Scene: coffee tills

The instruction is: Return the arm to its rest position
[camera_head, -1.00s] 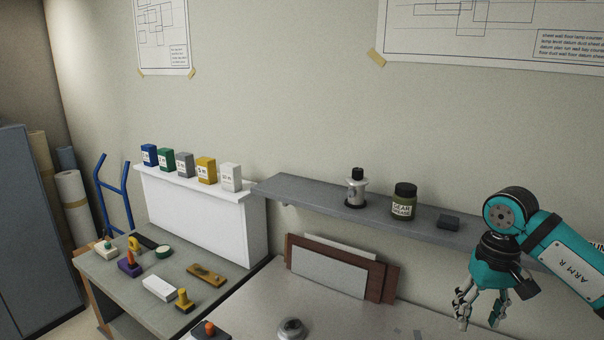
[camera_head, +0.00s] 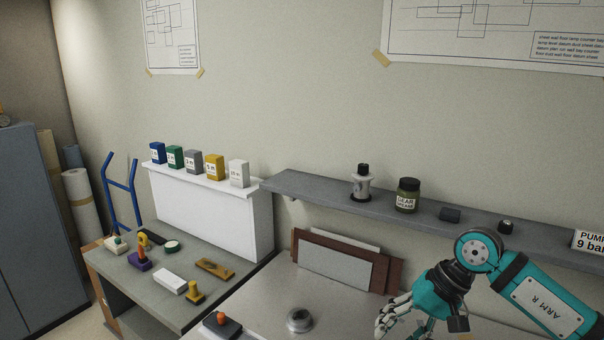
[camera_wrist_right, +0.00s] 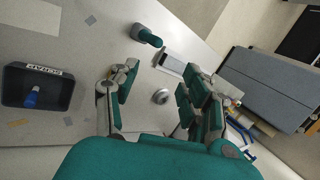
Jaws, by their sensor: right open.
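My right arm (camera_head: 540,300), marked ARM R, comes in from the right in the head view. Its gripper (camera_head: 402,322) hangs low over the grey metal table (camera_head: 345,318), in front of the leaning boards. In the right wrist view the gripper (camera_wrist_right: 158,90) has its fingers spread wide with nothing between them. Past the fingers lies the tabletop with a small round metal piece (camera_wrist_right: 161,97). My left gripper is not in view.
A wall shelf (camera_head: 330,197) holds a grease jar (camera_head: 407,195) and small parts. A side bench (camera_head: 150,290) carries stamps and blocks. A black scrap tray (camera_wrist_right: 38,87) and a teal cylinder (camera_wrist_right: 146,37) show in the wrist view.

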